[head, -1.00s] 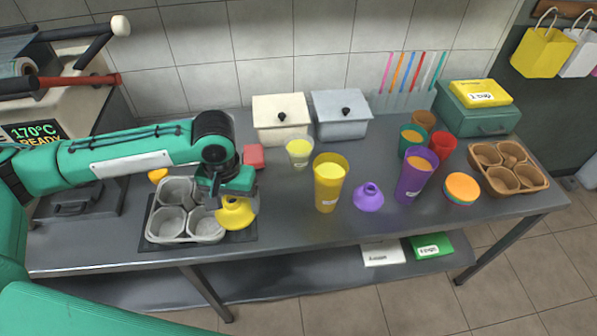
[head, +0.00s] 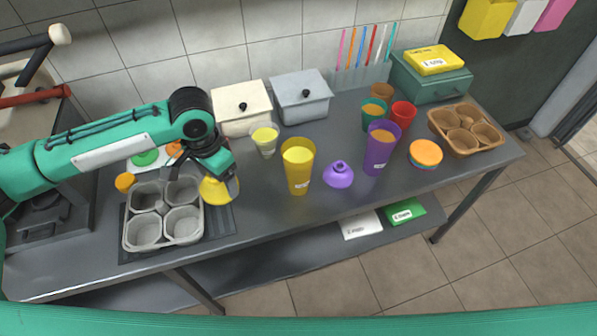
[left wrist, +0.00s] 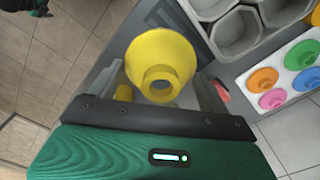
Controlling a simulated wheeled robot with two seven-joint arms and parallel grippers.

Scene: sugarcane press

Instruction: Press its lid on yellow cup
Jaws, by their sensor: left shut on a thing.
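My left gripper (head: 222,178) is shut on a yellow dome-shaped lid (head: 219,190), near the right edge of the grey carrier. In the left wrist view the yellow lid (left wrist: 158,52) sits between the fingers (left wrist: 162,95), its narrow round neck facing the camera. The yellow cup (head: 298,172) stands upright and open on the table, to the right of the lid and apart from it. Its contents look yellow. My right gripper does not show.
A grey cup carrier (head: 160,208) sits on a dark mat left of the lid. A pale yellow cup (head: 265,141) stands behind the yellow cup. A purple lid (head: 338,175) and a tall purple cup (head: 379,150) stand to its right. The table in front of the yellow cup is clear.

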